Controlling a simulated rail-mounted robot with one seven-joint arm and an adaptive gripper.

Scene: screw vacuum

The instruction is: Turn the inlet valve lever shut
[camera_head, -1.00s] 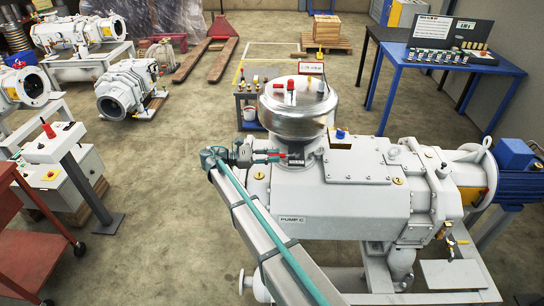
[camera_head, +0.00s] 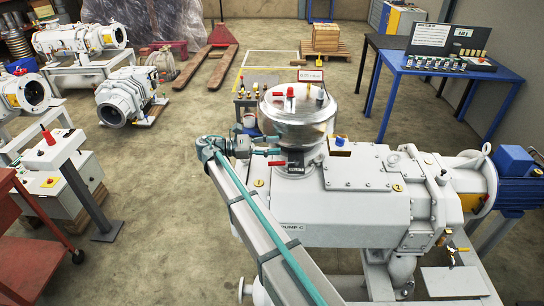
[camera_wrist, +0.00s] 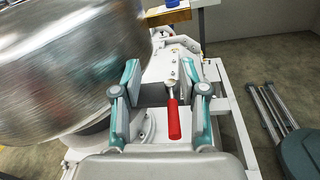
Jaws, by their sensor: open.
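The red inlet valve lever (camera_head: 277,163) is on the neck below the shiny metal dome of the pump (camera_head: 335,210). In the wrist view the red lever (camera_wrist: 173,120) lies lengthwise between my fingers, closer to the right one, with its grey pivot end pointing away. My gripper (camera_head: 270,146) is open beside the neck, left of it, with the lever just below the fingers in the head view. In the wrist view my gripper (camera_wrist: 161,88) shows a clear gap on each side of the lever. I cannot tell how far above it the fingers are.
The metal dome (camera_head: 295,118) bulges close beside my left finger in the wrist view. A small tool cart (camera_head: 246,118) stands behind the pump. A blue bench (camera_head: 450,72) is at the back right.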

